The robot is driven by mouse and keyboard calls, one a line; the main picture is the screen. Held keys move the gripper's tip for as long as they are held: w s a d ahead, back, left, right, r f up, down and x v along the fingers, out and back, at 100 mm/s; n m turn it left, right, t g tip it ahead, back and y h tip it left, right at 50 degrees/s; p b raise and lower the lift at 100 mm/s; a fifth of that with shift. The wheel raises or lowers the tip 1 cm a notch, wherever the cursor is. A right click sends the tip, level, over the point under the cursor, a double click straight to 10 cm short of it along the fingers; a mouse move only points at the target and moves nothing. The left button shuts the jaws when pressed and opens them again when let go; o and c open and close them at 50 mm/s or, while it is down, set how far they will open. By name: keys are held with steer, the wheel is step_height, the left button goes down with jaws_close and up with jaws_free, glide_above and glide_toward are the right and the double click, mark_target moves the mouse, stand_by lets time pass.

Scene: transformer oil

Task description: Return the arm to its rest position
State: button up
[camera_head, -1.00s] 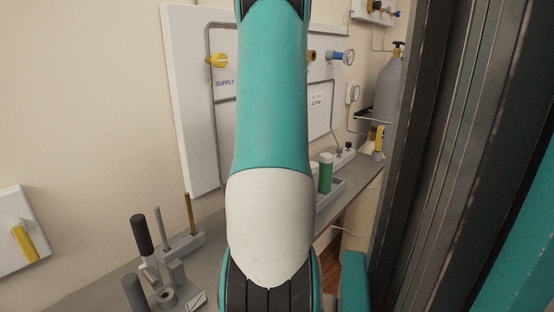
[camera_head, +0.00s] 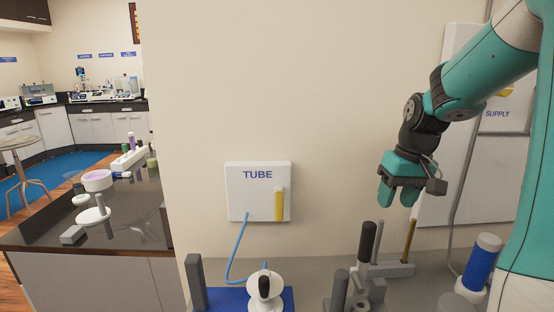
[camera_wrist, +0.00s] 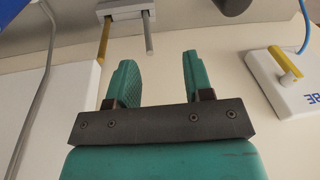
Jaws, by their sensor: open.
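My gripper (camera_head: 398,193) hangs from my teal and white arm at the right of the head view, above the back part of the grey bench and in front of the cream wall. Its two teal fingers point down, apart. In the wrist view my gripper (camera_wrist: 154,80) shows both fingers spread with nothing between them. The arm is bent, coming in from the upper right.
Below my gripper stand a black-handled device (camera_head: 366,250) and a grey rack (camera_head: 392,270) with upright rods. A white TUBE box (camera_head: 258,180) with a yellow lever is on the wall. A blue cylinder (camera_head: 482,262) stands at right. A dark counter (camera_head: 130,215) lies left.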

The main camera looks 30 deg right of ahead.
steer(key=a+n+y, duration=0.1)
steer(key=a+n, duration=0.3)
steer(key=a, duration=1)
steer(key=s+a+n+y, duration=0.1)
steer(key=s+a+n, duration=0.2)
steer(key=s+a, duration=0.3)
steer(key=s+a+n+g+y, duration=0.1)
steer(key=s+a+n, duration=0.2)
steer(key=a, duration=0.9)
steer(key=s+r, duration=0.1)
steer(key=s, duration=0.2)
steer(key=shift+a+n, duration=0.2)
steer(key=shift+n, duration=0.2)
